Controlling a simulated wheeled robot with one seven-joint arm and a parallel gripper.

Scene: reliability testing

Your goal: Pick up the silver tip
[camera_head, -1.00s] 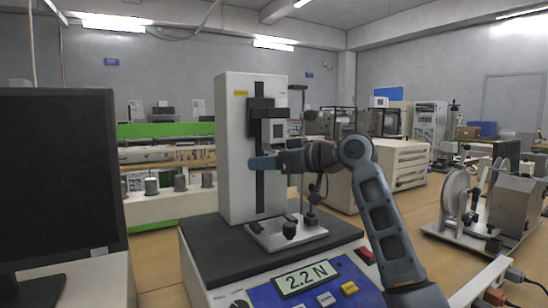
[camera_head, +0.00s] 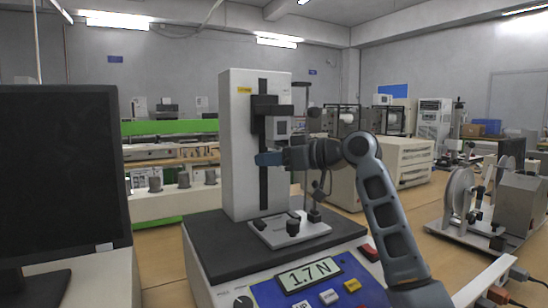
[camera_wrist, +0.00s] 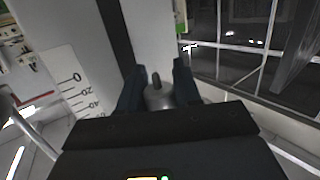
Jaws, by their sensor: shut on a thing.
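The silver tip (camera_wrist: 160,96) shows in the wrist view as a short grey metal piece with a narrow dark end. It sits between the two dark fingers of my gripper (camera_wrist: 160,88), which is shut on it. In the head view my gripper (camera_head: 269,159) is level in front of the test stand's column (camera_head: 240,150), just below the black crosshead (camera_head: 272,108). The tip cannot be made out there behind the blue fingers. I cannot tell whether the tip is still attached to the stand.
The stand's base carries a light plate (camera_head: 312,231) with black knobs below my gripper. The front panel's display (camera_head: 308,274) reads 1.7 N. A dark monitor (camera_head: 60,190) stands at the left. A machine with a reel (camera_head: 458,195) stands at the right.

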